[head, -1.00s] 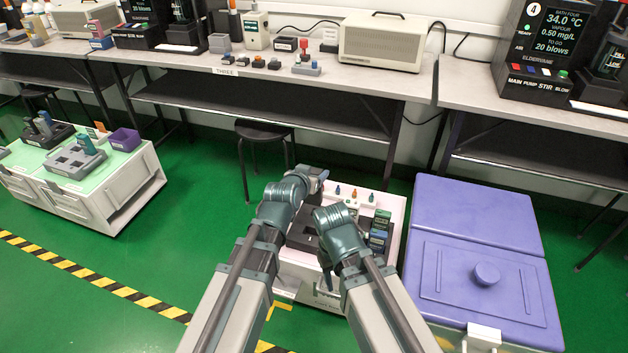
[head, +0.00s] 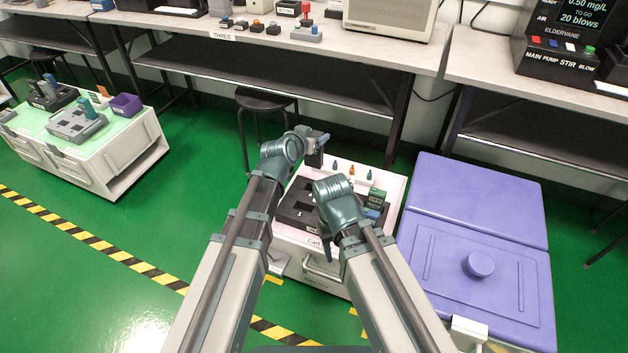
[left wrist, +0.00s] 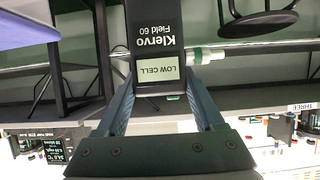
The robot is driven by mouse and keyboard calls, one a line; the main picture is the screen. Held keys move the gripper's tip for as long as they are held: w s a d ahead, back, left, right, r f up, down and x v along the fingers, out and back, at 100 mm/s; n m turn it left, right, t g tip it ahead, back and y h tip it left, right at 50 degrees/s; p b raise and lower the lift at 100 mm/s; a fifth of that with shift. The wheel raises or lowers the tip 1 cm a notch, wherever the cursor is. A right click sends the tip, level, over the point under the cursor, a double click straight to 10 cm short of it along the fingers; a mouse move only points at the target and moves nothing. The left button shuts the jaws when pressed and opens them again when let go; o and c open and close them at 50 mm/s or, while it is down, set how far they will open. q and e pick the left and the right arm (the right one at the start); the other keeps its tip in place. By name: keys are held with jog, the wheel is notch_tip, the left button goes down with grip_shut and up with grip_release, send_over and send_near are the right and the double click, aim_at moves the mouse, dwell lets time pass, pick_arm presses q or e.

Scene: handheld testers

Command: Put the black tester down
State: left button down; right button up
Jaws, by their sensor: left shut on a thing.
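The black tester (left wrist: 185,35), marked Klervo Field 60 with its screen reading LOW CELL, is between the fingers of my left gripper (left wrist: 160,100) in the left wrist view, which is upside down. In the head view my left gripper (head: 318,142) is above the back left of the white cart top, with the dark tester (head: 314,159) hanging below it, partly hidden. A dark tray (head: 295,207) lies on the cart, partly covered by my arms. My right gripper (head: 326,250) points down at the cart's front edge; its fingers are too small to read.
The white cart (head: 392,185) also carries small coloured bottles (head: 354,171) and green and blue boxes (head: 377,199). A purple-lidded bin (head: 450,210) stands close on its right. A stool (head: 265,100) and bench (head: 300,60) are behind.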

aim_at(312, 163)
pick_arm(q)
notch_tip(312, 163, down, 10)
jog(key=b, duration=0.9)
jog(key=shift+f, duration=0.15)
jog(key=shift+f, duration=0.1)
notch_tip(312, 163, down, 4)
jog(key=b, duration=0.4)
jog(key=shift+f, duration=0.15)
jog(key=shift+f+b, duration=0.2)
jog(key=shift+b, duration=0.25)
grip_release()
jog(key=shift+r, duration=0.1)
